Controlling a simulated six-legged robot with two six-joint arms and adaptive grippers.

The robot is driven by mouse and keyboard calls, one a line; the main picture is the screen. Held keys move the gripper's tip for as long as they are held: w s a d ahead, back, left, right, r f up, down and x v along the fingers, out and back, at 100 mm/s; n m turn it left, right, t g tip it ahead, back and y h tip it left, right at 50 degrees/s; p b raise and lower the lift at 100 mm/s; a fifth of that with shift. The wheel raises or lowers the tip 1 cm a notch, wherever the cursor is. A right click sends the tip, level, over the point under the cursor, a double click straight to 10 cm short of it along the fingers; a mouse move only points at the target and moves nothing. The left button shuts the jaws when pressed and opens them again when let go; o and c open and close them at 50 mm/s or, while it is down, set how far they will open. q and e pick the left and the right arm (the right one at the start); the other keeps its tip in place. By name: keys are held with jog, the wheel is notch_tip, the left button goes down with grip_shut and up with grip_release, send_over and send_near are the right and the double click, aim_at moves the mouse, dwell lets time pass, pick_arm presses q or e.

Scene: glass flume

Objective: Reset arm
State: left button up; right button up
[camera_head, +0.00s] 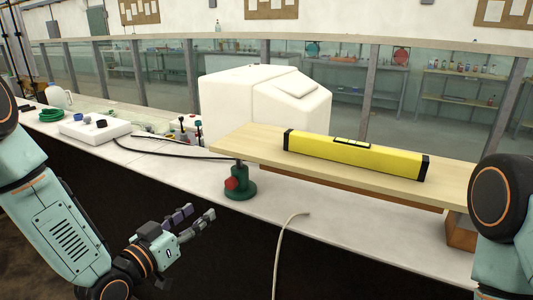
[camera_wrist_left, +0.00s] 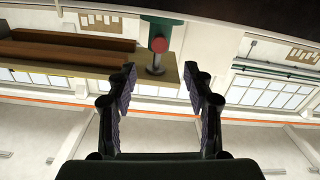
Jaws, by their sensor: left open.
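My left gripper (camera_head: 200,214) is low in the head view, in front of the bench's front edge. Its two fingers are apart and nothing is between them. In the left wrist view, the left gripper (camera_wrist_left: 160,72) also shows open and empty, with dark ribbed finger pads. My left arm comes in from the left edge with its elbow bent. A part of my right arm (camera_head: 497,200) shows at the right edge, and its gripper is out of view.
A yellow level (camera_head: 355,155) lies on a wooden board (camera_head: 255,143). A green jack (camera_head: 241,187) with a red knob stands under the board's left end. A cable (camera_head: 283,235) hangs over the bench edge. A white block (camera_head: 245,105) stands behind.

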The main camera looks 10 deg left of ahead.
pick_arm(q)
jog(key=s+f+n+g+y+b, duration=0.1)
jog(key=s+f+n+g+y, duration=0.1)
jog(key=s+f+g, duration=0.6)
jog(key=s+f+n+g+y, duration=0.15)
jog(key=s+f, duration=0.35)
jog(key=f, duration=0.6)
jog(key=s+f+g+y+b, duration=0.1)
jog(key=s+f+g, duration=0.2)
jog(key=s, duration=0.8)
jog(key=s+f+g+y+b, duration=0.1)
jog(key=s+f+g, duration=0.3)
jog(key=s+f, duration=0.3)
jog(key=s+m, duration=0.1)
jog(key=s, duration=0.3)
jog(key=shift+d+f, duration=0.15)
jog(key=shift+d, duration=0.25)
jog(key=shift+s+y, duration=0.1)
jog(key=shift+y, duration=0.15)
